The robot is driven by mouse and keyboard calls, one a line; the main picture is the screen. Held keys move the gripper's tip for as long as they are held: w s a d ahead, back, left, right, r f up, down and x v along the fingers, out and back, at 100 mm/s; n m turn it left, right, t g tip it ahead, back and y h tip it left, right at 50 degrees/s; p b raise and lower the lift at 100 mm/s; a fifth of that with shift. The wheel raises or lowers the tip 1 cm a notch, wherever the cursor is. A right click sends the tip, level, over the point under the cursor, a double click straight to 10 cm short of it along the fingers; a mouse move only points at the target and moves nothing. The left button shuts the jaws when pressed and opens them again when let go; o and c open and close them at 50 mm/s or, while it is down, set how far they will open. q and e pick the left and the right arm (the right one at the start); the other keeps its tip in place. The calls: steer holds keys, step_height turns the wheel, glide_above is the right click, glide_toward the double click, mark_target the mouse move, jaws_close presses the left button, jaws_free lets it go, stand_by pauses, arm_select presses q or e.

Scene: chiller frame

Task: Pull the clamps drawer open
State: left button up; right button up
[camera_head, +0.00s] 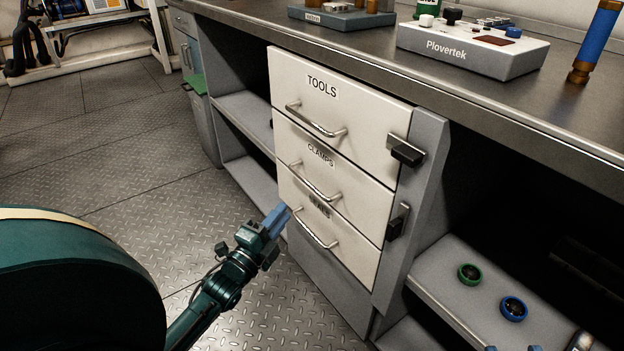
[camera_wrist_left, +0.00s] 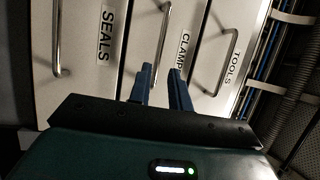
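The clamps drawer (camera_head: 357,192) is the middle of the stacked white drawers and is shut, flush with its neighbours. Its metal bar handle (camera_head: 316,182) shows in the head view, and the drawer front also shows in the left wrist view (camera_wrist_left: 137,40). My left gripper (camera_head: 284,213) is open and empty, in front of the drawers, low and left of the clamps handle. In the left wrist view its two blue fingers (camera_wrist_left: 160,72) are apart, with the clamps handle appearing between and beyond them. Contact cannot be told. My right gripper (camera_head: 512,348) shows only blue fingertips, apart, at the bottom edge.
The tools drawer (camera_head: 370,128) is above and the seals drawer (camera_head: 350,252) below, both shut. Dark latch blocks (camera_head: 405,151) (camera_head: 397,222) sit at the drawers' right edge. The bench top (camera_head: 380,62) overhangs. Green and blue rings (camera_head: 469,274) (camera_head: 513,309) lie on the right shelf.

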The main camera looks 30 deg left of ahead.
mark_target(307, 181)
arm_select(q)
steer(key=w+b, duration=0.1)
steer(key=w, duration=0.2)
steer(key=w+r+b, duration=0.1)
steer(key=w, duration=0.3)
steer(key=w+r+b, duration=0.1)
steer(key=w, duration=0.3)
steer(key=shift+w, duration=0.25)
arm_select(e)
steer(key=shift+a+m, duration=0.3)
steer(key=shift+m, duration=0.1)
arm_select(q)
jaws_close()
arm_select(e)
steer(key=shift+y, duration=0.4)
